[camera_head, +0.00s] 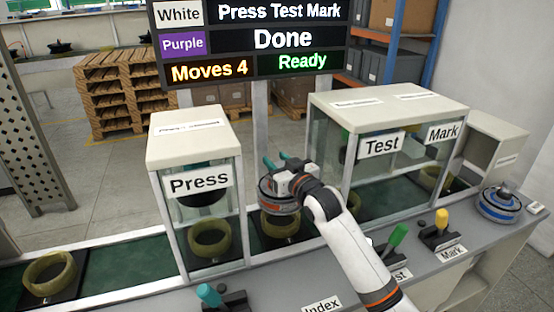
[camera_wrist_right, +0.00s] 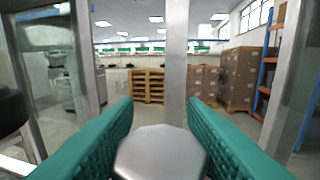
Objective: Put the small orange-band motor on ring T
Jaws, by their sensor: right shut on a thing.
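My right gripper (camera_head: 277,161) reaches over the conveyor between the Press and Test stations. Its teal fingers are shut on a grey part (camera_wrist_right: 160,153), which sits between them in the right wrist view. In the head view a round grey motor with an orange band (camera_head: 280,204) is at this gripper, partly hidden by the wrist. Below it a yellow-green ring (camera_head: 280,224) lies on a dark pallet; whether the motor touches it I cannot tell. No ring shows a readable T label. My left gripper is not in view.
The Press housing (camera_head: 195,130) stands left of my arm, the Test and Mark housing (camera_head: 388,105) right. More rings (camera_head: 50,274) sit along the belt. A blue-banded motor (camera_head: 499,206) is at the right end. Teal, green (camera_head: 398,235) and yellow levers line the front. The sign reads Moves 4, Ready.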

